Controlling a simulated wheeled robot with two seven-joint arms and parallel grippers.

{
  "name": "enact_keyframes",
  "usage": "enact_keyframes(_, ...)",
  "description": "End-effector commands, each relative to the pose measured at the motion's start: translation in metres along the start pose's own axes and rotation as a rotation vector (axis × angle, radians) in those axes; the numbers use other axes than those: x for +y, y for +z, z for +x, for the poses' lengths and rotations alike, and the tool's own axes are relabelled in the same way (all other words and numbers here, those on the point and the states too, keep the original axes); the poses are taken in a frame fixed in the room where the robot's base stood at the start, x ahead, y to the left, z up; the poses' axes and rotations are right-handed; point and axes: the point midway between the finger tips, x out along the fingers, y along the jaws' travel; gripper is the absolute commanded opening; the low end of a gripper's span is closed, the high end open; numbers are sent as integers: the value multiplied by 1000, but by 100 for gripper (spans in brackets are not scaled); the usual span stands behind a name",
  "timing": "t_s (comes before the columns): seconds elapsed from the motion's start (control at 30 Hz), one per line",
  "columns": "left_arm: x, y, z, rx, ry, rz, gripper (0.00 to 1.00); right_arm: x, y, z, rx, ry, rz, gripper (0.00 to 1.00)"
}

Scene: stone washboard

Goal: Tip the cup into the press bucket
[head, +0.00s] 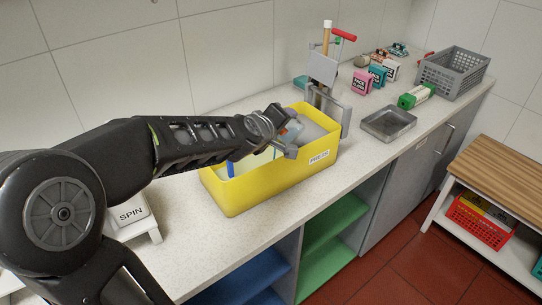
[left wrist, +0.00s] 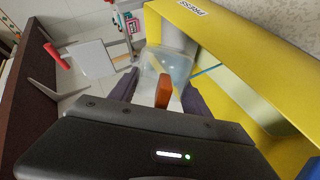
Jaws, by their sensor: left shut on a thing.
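The yellow press bucket (head: 262,187) stands on the counter with a PRESS label on its front; its yellow wall fills the right of the left wrist view (left wrist: 245,60). My left gripper (head: 282,138) is over the bucket's opening. It is shut on the orange handle (left wrist: 163,90) of a translucent cup (left wrist: 170,64). In the head view the cup (head: 293,130) is partly hidden by the gripper, and I cannot tell its exact tilt or contents. My right gripper is not in view.
A press frame with a grey plate (head: 322,68) and red handle stands behind the bucket. A metal tray (head: 388,124), green-and-white box (head: 416,96), small boxes and grey crate (head: 452,72) lie farther right. A SPIN-labelled block (head: 131,213) is at left.

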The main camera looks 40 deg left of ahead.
Motion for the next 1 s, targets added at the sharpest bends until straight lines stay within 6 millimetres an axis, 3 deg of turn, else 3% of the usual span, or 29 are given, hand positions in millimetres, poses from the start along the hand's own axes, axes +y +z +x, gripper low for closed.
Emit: enact_keyframes(1.0,0,-6,0,-54,1,-97,14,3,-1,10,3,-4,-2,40)
